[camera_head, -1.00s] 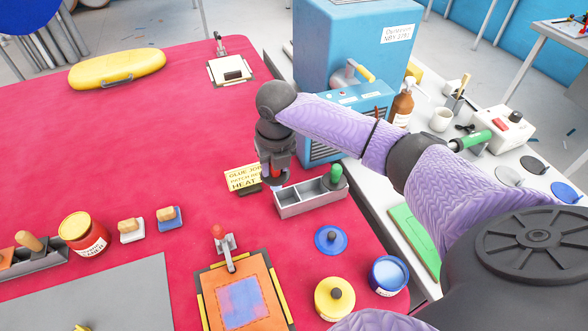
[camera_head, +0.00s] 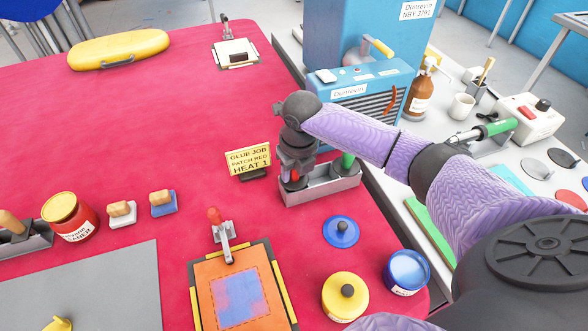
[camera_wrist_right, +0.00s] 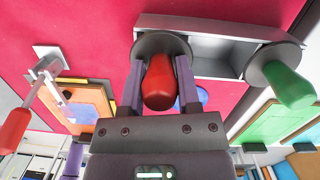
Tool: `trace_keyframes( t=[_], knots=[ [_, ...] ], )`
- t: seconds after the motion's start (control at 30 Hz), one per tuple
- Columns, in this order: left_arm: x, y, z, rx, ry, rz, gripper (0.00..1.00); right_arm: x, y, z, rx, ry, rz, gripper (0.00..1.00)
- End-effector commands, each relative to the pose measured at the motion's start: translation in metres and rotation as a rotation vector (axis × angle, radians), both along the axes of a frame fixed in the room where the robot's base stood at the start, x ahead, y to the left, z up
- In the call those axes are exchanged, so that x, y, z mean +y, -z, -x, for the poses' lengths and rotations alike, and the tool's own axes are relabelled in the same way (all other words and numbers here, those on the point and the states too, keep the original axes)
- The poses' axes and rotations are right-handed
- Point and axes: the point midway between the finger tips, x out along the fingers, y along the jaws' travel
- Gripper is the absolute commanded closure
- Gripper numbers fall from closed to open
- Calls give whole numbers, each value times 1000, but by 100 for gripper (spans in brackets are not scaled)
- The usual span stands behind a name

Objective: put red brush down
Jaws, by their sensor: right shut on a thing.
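The red brush (camera_wrist_right: 159,82) has a red handle with a dark round collar. In the right wrist view my right gripper (camera_wrist_right: 160,92) has its two fingers on either side of the handle and is shut on it. In the head view my right gripper (camera_head: 292,178) points down at the left end of a grey divided holder (camera_head: 322,192). The brush is mostly hidden there, and I cannot tell whether it touches the holder's floor. A green-handled brush (camera_head: 347,161) stands at the holder's right end; it also shows in the right wrist view (camera_wrist_right: 290,86). My left gripper is out of view.
A yellow sign (camera_head: 248,160) stands just left of the holder. A blue lid (camera_head: 341,231), a yellow pot (camera_head: 345,296) and a blue pot (camera_head: 407,271) are in front. A clamped orange board (camera_head: 205,290) lies front left.

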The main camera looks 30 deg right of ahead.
Motion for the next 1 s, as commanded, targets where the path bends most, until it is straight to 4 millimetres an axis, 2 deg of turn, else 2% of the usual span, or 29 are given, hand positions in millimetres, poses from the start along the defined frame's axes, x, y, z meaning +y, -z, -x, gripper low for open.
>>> trace_keyframes(
  t=[0.27,0.3,0.43,0.47,0.67,0.77,1.0],
  knots=[
    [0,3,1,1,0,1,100,0,9,0,1,0,0,100],
    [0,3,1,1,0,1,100,0,9,0,1,1,0,54],
    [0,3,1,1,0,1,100,0,9,0,1,1,0,27],
    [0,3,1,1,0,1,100,0,9,0,1,1,0,23],
    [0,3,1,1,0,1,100,0,9,0,1,1,0,23],
    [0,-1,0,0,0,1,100,0,0,0,-2,0,0,23],
    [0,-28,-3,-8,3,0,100,-1,-70,7,-5,0,0,23]
  ],
)
